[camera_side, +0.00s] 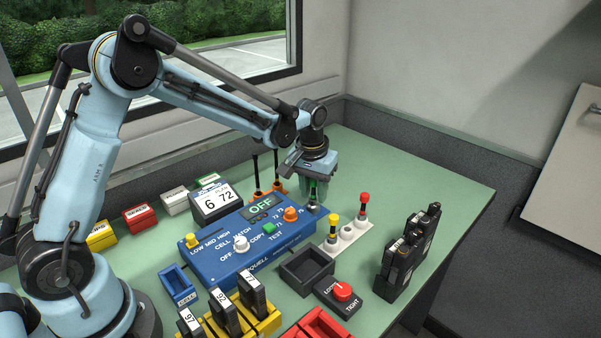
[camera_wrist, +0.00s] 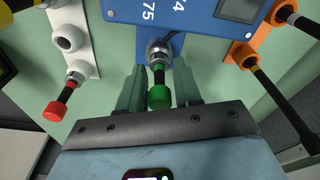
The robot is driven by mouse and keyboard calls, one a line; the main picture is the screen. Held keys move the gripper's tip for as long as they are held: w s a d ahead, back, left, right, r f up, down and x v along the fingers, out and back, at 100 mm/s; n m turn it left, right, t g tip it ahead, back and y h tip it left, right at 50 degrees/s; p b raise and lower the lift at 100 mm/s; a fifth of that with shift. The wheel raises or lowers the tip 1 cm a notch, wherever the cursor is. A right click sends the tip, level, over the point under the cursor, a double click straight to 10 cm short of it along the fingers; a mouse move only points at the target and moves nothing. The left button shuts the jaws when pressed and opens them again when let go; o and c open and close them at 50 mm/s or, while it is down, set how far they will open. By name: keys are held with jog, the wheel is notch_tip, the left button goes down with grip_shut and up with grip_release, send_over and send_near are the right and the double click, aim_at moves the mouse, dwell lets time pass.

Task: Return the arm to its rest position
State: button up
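My gripper (camera_side: 318,183) points down at the right end of the blue panel (camera_side: 219,254), which reads "OFF" on its display. In the wrist view my gripper (camera_wrist: 158,80) has its two fingers on either side of a green-tipped plug (camera_wrist: 159,97). The fingers look spread, with the green tip between them; contact is hard to make out. The plug stands in a round metal socket (camera_wrist: 158,50) at the edge of the blue panel. My arm is stretched out over the table, away from its base.
A white holder (camera_side: 347,240) with red and yellow plugs stands right of my gripper. An orange holder (camera_side: 279,186) with black plugs stands behind it.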

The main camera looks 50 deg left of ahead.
jog(key=shift+o, duration=1.3)
jog(key=shift+o, duration=0.5)
jog(key=shift+o, duration=1.1)
jog(key=shift+r, duration=0.15)
jog(key=shift+r, duration=3.4)
